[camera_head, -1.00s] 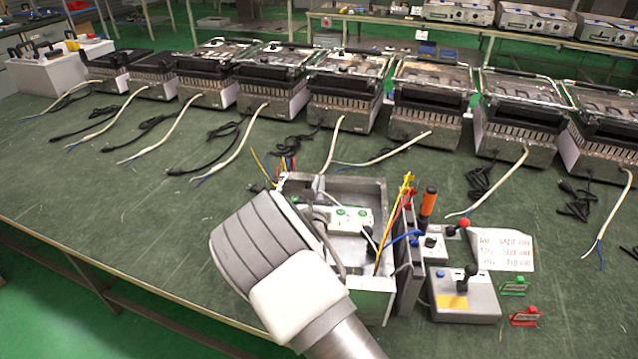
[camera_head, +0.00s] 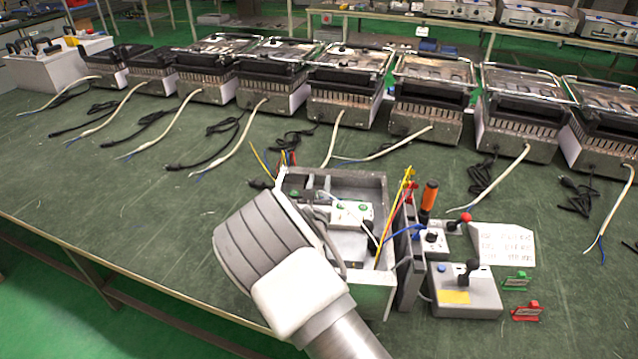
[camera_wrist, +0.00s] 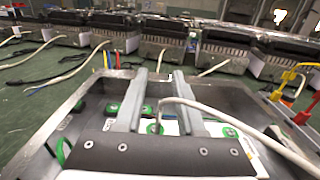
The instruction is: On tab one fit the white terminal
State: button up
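An open metal box (camera_head: 372,282) stands on the bench, and a white block with green round marks (camera_head: 352,210) sits inside it. In the wrist view, a white panel with green rings (camera_wrist: 212,127) lies below my fingers. A white wire (camera_wrist: 222,115) loops up between the fingers and runs off to the lower right. My gripper (camera_wrist: 161,72) is over the box interior with its two grey fingers apart. The wire shows gaps on both sides, so it does not look gripped. In the head view my wrist hides most of the gripper. I cannot tell which tab is tab one.
Yellow and red clips (camera_head: 408,180) and an orange-handled tool (camera_head: 429,195) stand at the box's right side. A grey control box with a lever (camera_head: 465,290) and a printed card (camera_head: 503,244) are further right. Several grills with cables line the back.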

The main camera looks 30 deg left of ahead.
jog(key=p+v, duration=0.1)
jog(key=v, duration=1.6)
jog(key=shift+s+p, duration=0.2)
jog(key=shift+p, duration=0.1)
jog(key=shift+d+r, duration=0.1)
jog(key=shift+d, duration=0.05)
